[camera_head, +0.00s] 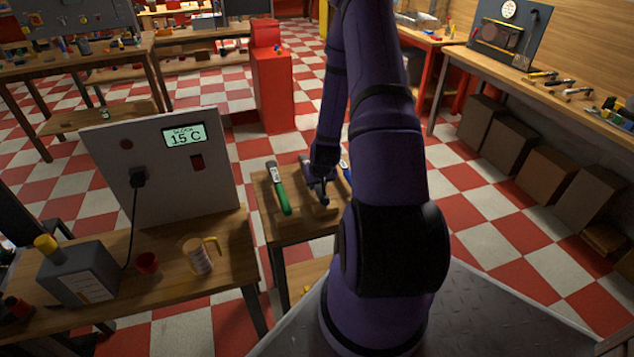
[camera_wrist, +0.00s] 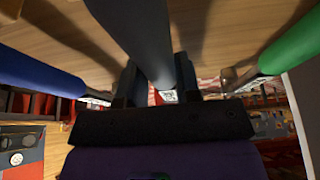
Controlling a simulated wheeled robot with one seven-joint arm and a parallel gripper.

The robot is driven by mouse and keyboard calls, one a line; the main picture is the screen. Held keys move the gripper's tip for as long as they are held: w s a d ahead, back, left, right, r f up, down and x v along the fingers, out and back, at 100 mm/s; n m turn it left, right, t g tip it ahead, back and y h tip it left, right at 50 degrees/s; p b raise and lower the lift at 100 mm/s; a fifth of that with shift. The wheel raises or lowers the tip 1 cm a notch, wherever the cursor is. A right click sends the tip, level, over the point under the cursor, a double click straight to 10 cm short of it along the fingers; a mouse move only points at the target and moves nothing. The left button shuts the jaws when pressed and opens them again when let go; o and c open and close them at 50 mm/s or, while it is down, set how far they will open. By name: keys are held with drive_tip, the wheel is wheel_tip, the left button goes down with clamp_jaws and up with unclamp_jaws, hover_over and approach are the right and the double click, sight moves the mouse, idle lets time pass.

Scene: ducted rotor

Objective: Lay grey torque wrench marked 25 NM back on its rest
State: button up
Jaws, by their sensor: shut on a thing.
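My gripper (camera_head: 319,184) is over the small wooden table (camera_head: 268,226), between a green-handled wrench and a blue-handled one. In the wrist view, my gripper (camera_wrist: 155,88) is shut on the handle of the grey torque wrench (camera_wrist: 143,38), which runs between the two fingers. The green wrench (camera_head: 279,190) lies to its left in the head view, and its handle (camera_wrist: 291,44) shows at the right in the wrist view. The blue wrench (camera_head: 345,168) is mostly behind my arm; its handle (camera_wrist: 40,76) shows at left in the wrist view. The 25 NM mark is not readable. I cannot tell whether the grey wrench touches its rest.
A red cabinet (camera_head: 272,90) stands behind. My arm hides the small table's right side.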

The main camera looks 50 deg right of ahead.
drive_tip(key=o, duration=1.1)
drive_tip(key=shift+v, duration=5.45)
drive_tip(key=w+a+r+n, duration=0.1)
drive_tip(key=a+r+n, duration=0.1)
drive_tip(key=a+r, duration=0.75)
drive_tip(key=w+a+r+n, duration=0.1)
drive_tip(key=a+r, duration=0.4)
drive_tip(key=r, duration=0.9)
drive_tip(key=s+a+r+n, duration=0.1)
drive_tip(key=s+a+r, duration=0.3)
drive_tip(key=s, duration=0.1)
drive_tip(key=s+a+r+n+y, duration=0.1)
drive_tip(key=s+a+r, duration=0.4)
drive_tip(key=s, duration=0.1)
drive_tip(key=s+a+r+n+t+y, duration=0.1)
drive_tip(key=s+a+r, duration=0.4)
drive_tip(key=s, duration=0.1)
drive_tip(key=shift+a+r, duration=0.1)
drive_tip(key=shift+r, duration=0.05)
